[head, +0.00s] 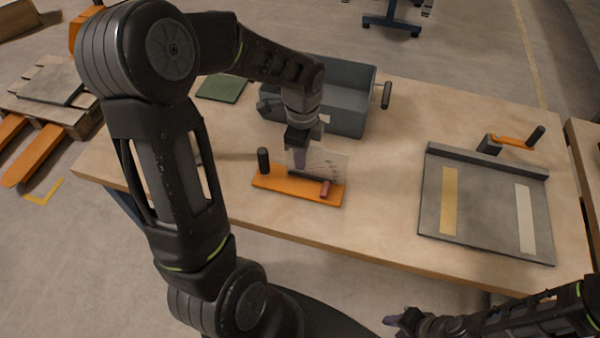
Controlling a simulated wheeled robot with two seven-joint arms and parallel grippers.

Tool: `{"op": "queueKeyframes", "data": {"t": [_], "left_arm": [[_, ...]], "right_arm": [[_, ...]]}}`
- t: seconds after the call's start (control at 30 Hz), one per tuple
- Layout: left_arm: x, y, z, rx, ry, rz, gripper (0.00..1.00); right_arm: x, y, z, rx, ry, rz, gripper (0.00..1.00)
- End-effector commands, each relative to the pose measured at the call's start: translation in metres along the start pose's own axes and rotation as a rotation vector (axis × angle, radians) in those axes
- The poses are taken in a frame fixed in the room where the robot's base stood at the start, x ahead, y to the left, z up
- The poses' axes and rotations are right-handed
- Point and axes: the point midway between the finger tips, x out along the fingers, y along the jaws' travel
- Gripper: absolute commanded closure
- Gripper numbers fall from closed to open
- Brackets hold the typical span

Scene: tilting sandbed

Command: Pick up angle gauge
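The angle gauge (297,188) stands on the wooden table, left of centre. It has an orange base, a clear upright plate (330,163) with fine markings, a black post on its left and a reddish-brown knob at its front right. My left gripper (300,160) points down at the left part of the clear plate, with a purplish finger showing there. I cannot tell whether its fingers touch or grip the gauge. My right gripper (391,321) is low at the front, off the table's front edge, with no object visible in it.
A grey open box (345,112) with a side handle stands just behind the gauge. A grey tilting plate (486,215) with yellow and white strips and an orange lever (512,141) lies at right. A green pad (222,88) is at the back left. The table between gauge and plate is clear.

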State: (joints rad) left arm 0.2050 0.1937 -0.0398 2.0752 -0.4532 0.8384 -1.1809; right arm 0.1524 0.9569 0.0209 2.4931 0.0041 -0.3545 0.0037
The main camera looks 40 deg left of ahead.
Motion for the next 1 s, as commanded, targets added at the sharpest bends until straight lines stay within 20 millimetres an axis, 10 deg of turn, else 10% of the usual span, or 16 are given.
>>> {"op": "queueKeyframes", "data": {"t": [1.0], "left_arm": [[-0.0001,-0.0001,0.0000,0.000,0.000,0.000,1.00]], "right_arm": [[0.0000,0.0000,0.0000,0.000,0.000,0.000,0.64]]}}
